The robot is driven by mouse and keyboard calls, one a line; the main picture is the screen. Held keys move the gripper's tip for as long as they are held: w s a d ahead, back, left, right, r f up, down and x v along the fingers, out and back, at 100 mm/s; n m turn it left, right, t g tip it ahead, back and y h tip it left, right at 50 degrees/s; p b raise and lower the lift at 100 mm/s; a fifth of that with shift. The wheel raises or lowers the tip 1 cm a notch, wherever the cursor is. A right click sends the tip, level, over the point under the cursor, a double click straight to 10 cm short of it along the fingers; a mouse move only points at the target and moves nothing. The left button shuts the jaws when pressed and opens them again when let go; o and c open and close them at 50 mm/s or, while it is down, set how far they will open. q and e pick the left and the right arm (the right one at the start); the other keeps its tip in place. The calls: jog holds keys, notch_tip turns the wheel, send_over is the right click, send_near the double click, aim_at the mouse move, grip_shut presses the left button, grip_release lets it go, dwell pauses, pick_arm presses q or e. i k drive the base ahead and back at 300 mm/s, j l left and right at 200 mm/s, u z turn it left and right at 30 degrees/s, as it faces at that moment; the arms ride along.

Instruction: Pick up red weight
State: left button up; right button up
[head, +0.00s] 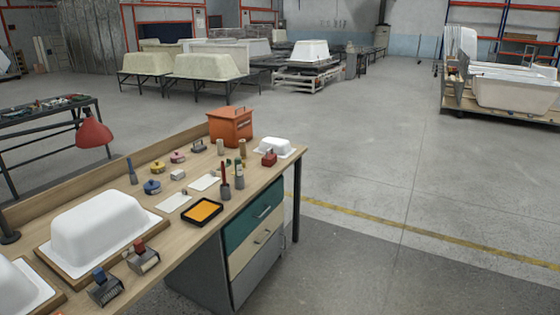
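A small red block with a knob on top (269,158), which looks like a weight, stands near the right end of the wooden workbench (150,163), just in front of a small white tub-shaped shell (272,146). A pinkish-red knobbed piece (177,156) stands further left on the bench, near the back edge. It is too small to tell whether it is also a weight. Neither of my grippers shows in the head view.
Nearby on the bench are an orange box (231,127), dark cups holding tools (225,190), a yellow pad in a black tray (202,211) and a blue knobbed piece (152,187). Large white shells (98,226) fill the left end. Open floor (380,160) lies to the right.

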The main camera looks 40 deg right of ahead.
aim_at(270, 159)
jog(key=z, duration=1.2)
jog(key=i+l, duration=0.25)
jog(key=i, duration=0.3)
jog(key=i+l, duration=0.2)
jog(key=i, duration=0.35)
jog(key=i+l+u, duration=0.1)
jog(key=i+l, duration=0.15)
jog(key=i, duration=0.3)
jog(key=i+l, duration=0.25)
jog(key=i, duration=0.3)
jog(key=i+l+u, duration=0.1)
jog(key=i+l, duration=0.2)
jog(key=i, duration=0.25)
jog(key=i+l, duration=0.3)
jog(key=i, duration=0.25)
